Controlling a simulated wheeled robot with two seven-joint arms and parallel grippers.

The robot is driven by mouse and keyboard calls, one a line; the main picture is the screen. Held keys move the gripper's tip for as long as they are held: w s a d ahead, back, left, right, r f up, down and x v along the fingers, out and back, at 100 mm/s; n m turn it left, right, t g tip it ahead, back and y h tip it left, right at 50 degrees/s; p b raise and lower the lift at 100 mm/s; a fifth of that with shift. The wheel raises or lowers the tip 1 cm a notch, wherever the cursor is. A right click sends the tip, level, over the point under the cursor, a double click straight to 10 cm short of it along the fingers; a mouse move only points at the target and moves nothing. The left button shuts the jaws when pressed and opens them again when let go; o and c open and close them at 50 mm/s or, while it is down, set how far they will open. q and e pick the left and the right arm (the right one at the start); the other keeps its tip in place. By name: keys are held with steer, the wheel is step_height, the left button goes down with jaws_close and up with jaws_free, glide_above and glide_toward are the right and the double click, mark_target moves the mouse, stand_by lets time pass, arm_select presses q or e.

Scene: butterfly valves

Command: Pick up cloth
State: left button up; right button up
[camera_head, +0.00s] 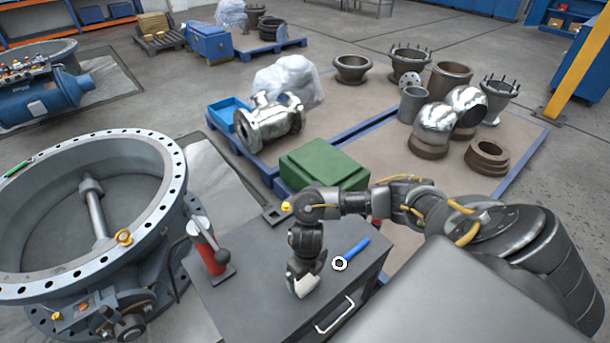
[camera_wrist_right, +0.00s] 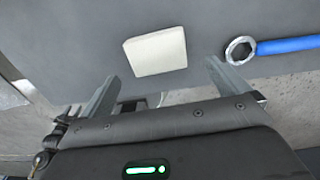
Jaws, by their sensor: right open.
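The cloth is a small white folded square (camera_wrist_right: 156,51) lying on the dark grey top of a cabinet. In the head view the cloth (camera_head: 307,284) shows just below my right gripper, which partly hides it. My right gripper (camera_head: 302,266) points down over the cabinet top. In the right wrist view its two fingers (camera_wrist_right: 162,70) are spread apart, one toward each side of the cloth, with nothing held between them. The height gap between fingertips and cloth is hard to tell. My left gripper is not in view.
A blue-handled wrench (camera_head: 352,252) lies right of the cloth on the cabinet (camera_head: 240,295). A red tool (camera_head: 208,246) stands at the cabinet's left side. A large flanged valve (camera_head: 90,215) is at the left. A green box (camera_head: 322,166) sits behind the cabinet.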

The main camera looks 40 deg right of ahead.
mark_target(306, 282)
step_height(306, 282, down, 5)
steer(key=shift+w+a+f, duration=0.1)
steer(key=shift+w, duration=0.05)
steer(key=c, duration=1)
steer(key=shift+r, duration=0.2)
